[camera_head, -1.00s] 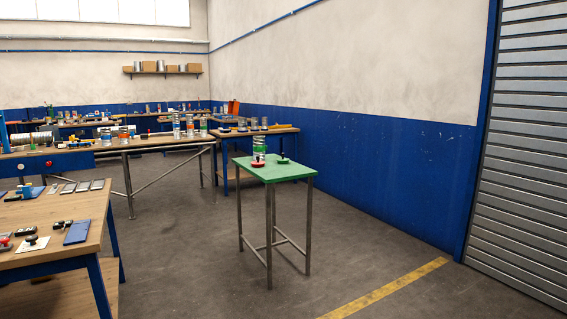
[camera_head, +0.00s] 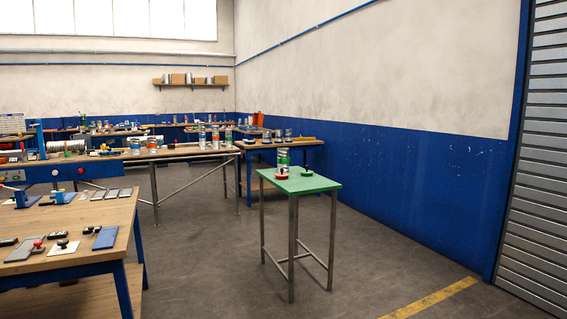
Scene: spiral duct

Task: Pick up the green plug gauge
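A small green table (camera_head: 318,186) stands right of the middle of the view. On its top, a small dark green disc with an upright knob (camera_head: 306,175) looks like the green plug gauge, though it is small at this distance. A similar red piece (camera_head: 281,176) sits to its left. A metal duct piece with a green band (camera_head: 283,158) stands upright behind the red one. The green piece stands apart from the red one. Neither of my grippers is in view.
A wooden workbench (camera_head: 110,222) with flat plates and stamp-like tools stands at the near left. Long benches (camera_head: 190,153) with ducts and tools line the back. The floor (camera_head: 215,270) between the near bench and the green table is clear.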

